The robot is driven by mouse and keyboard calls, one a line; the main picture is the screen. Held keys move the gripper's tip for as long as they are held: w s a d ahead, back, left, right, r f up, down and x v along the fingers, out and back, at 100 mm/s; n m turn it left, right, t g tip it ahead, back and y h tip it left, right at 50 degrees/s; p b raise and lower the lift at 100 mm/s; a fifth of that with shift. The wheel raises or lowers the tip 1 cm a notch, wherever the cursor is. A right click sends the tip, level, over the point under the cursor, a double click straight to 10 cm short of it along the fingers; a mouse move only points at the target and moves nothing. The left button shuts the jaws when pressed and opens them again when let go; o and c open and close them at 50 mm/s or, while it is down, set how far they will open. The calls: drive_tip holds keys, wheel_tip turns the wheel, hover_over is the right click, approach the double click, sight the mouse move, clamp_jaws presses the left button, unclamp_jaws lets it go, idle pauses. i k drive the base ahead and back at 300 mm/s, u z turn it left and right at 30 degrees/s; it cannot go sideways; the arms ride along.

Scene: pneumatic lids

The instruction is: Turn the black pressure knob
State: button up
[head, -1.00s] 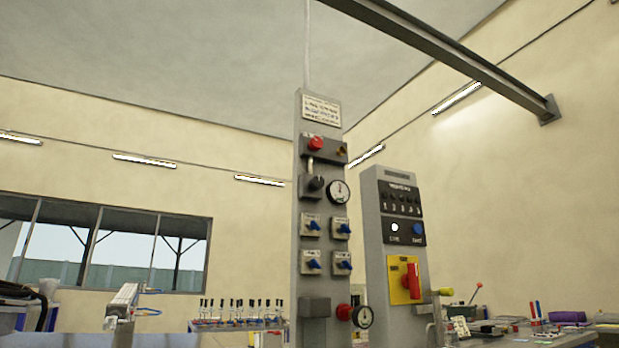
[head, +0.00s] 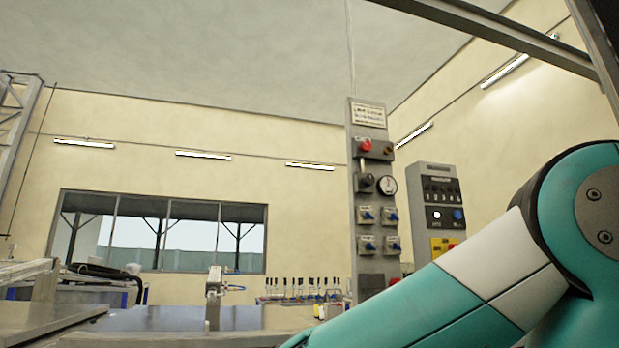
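The grey pneumatic panel (head: 370,268) stands upright right of the picture's middle. A black knob (head: 365,184), which looks like the pressure knob, sits on its upper part. A round white gauge (head: 387,185) is just right of the knob. A red button (head: 366,145) is above it. Several blue valve handles (head: 368,214) are below. I cannot tell the knob's setting. My teal and white arm crosses the lower right and covers the lower right of the panel. My gripper is out of view.
A second grey control box (head: 433,171) with dark buttons stands right of the panel, its lower part behind my arm. A rack of small upright parts (head: 305,290) is left of the panel. A bench (head: 115,318) fills the lower left. A window is behind.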

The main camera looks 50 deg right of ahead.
sight(369, 180)
drive_tip(key=u, duration=0.1)
drive_tip(key=i, duration=1.2)
drive_tip(key=z, duration=1.2)
